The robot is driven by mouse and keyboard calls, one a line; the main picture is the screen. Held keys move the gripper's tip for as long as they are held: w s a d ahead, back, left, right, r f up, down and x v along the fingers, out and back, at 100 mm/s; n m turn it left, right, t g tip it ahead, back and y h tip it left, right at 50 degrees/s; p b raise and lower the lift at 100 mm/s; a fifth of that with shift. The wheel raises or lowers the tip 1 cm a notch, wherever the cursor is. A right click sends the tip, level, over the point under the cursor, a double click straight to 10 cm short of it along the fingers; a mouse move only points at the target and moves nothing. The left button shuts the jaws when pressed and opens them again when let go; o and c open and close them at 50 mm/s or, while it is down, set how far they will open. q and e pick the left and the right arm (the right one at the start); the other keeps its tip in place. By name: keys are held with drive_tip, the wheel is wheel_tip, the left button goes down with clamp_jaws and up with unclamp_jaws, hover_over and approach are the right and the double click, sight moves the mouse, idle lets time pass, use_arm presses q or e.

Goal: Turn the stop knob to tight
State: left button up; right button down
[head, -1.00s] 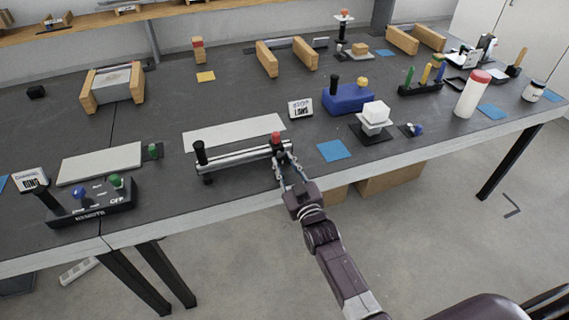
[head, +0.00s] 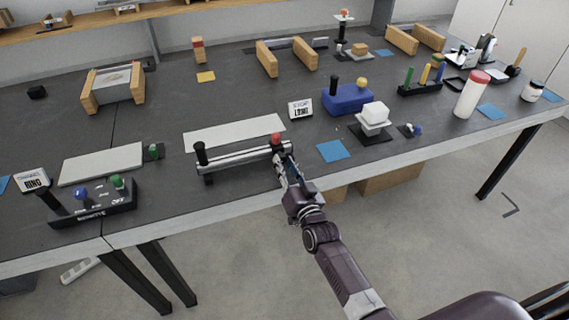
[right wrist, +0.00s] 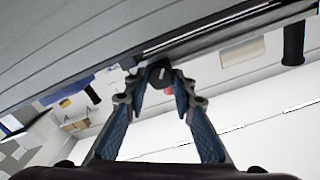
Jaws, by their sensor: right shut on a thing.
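A rail fixture (head: 235,158) with two metal rods lies near the table's front edge in the head view. It has a black post (head: 201,153) at its left end and a red-topped post (head: 276,138) at its right end. My right gripper (head: 281,160) is at the front of the right end. In the right wrist view, my right gripper (right wrist: 160,88) has its fingertips closed around a small dark knob (right wrist: 160,72), which I take as the stop knob. A bit of red shows behind it. The fingers hide most of the knob in the head view. My left gripper is not in view.
A white strip (head: 233,133) lies behind the fixture, and a small sign (head: 300,109) stands behind it to the right. A blue square (head: 333,151) and a white block on a dark base (head: 374,118) are to the right. A switch box (head: 92,204) is at the left.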

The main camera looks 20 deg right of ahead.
drive_tip(key=m, duration=0.5)
drive_tip(key=shift+f+m+b, duration=0.1)
drive_tip(key=shift+m+b, duration=0.6)
drive_tip(key=shift+m, duration=1.8)
drive_tip(key=c, duration=1.6)
unclamp_jaws()
